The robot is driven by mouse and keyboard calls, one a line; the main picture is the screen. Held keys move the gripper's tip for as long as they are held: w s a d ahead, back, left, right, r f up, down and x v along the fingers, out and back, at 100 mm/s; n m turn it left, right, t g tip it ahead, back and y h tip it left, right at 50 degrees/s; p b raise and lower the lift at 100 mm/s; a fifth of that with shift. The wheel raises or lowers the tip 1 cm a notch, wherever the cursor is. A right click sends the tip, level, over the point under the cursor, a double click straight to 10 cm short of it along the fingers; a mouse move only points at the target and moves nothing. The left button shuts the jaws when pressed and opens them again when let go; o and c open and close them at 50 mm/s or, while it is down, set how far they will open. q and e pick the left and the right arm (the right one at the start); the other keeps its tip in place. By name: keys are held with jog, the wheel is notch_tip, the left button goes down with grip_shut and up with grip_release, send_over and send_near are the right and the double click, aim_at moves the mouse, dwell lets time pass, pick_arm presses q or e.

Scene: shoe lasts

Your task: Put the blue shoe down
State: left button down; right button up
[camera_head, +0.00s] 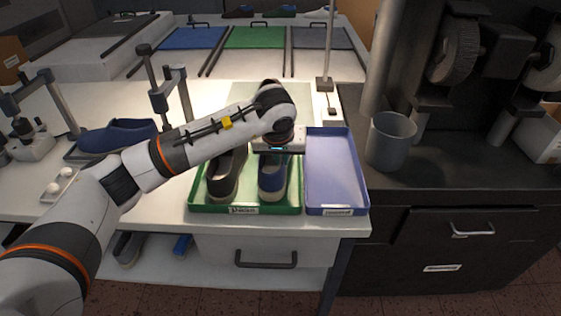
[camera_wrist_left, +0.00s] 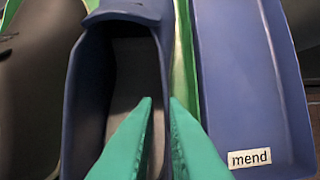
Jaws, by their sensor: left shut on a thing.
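The blue shoe (camera_head: 271,181) is in the right half of the green tray (camera_head: 246,209), toe toward the front edge. My left gripper (camera_head: 277,152) is above its heel end, reaching down. In the left wrist view the green fingertips (camera_wrist_left: 160,103) are shut on the right side wall of the blue shoe (camera_wrist_left: 86,92), one inside the opening and one outside. I cannot tell whether the sole touches the tray floor. A dark shoe (camera_head: 226,178) lies beside it on the left in the same tray. My right gripper is out of view.
An empty blue tray (camera_head: 333,170), labelled "mend" in the left wrist view (camera_wrist_left: 245,70), adjoins the green tray on the right. A grey cup (camera_head: 390,142) stands on the dark bench. Another blue shoe (camera_head: 117,136) lies at left. Metal stands rise behind my arm.

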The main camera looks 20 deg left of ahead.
pick_arm(q)
notch_tip(320, 180, down, 2)
jog(key=c, duration=1.5)
grip_release()
jog(key=b+v, duration=0.1)
jog(key=v, duration=1.1)
